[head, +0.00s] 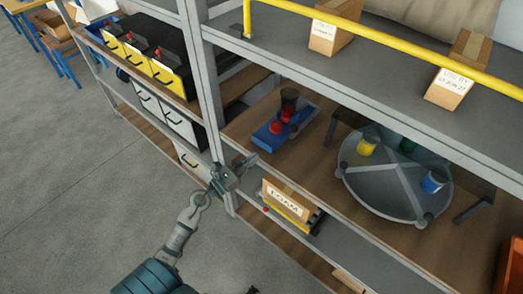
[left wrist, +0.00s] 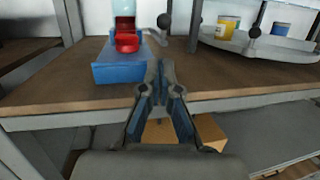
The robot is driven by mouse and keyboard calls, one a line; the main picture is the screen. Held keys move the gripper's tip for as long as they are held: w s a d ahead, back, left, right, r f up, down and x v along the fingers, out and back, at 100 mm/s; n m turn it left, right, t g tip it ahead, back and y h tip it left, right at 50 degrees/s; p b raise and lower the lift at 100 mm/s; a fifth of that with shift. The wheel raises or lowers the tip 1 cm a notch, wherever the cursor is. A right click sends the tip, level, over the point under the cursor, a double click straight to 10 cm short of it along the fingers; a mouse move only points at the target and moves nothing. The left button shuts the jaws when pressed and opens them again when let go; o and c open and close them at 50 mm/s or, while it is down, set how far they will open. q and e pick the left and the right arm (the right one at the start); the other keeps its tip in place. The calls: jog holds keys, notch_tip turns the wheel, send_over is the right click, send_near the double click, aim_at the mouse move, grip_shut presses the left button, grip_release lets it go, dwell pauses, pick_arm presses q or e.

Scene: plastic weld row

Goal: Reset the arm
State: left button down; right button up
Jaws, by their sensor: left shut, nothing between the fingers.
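My left arm comes up from the bottom of the head view. Its gripper (head: 248,162) is in front of the shelf rack's edge, near the grey upright. In the left wrist view the fingers (left wrist: 158,68) are together and hold nothing. They point toward the wooden shelf and a blue base with red parts (left wrist: 122,62), with a visible gap to it. My right gripper is not seen.
The blue-and-red device (head: 278,128) stands on the middle shelf. Right of it is a round clear turntable (head: 390,190) with yellow, green and blue cans. A labelled box (head: 286,202) sits below. Drawers (head: 150,60) are left. Floor at left is clear.

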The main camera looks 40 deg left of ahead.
pick_arm(q)
jog(key=shift+d, duration=0.3)
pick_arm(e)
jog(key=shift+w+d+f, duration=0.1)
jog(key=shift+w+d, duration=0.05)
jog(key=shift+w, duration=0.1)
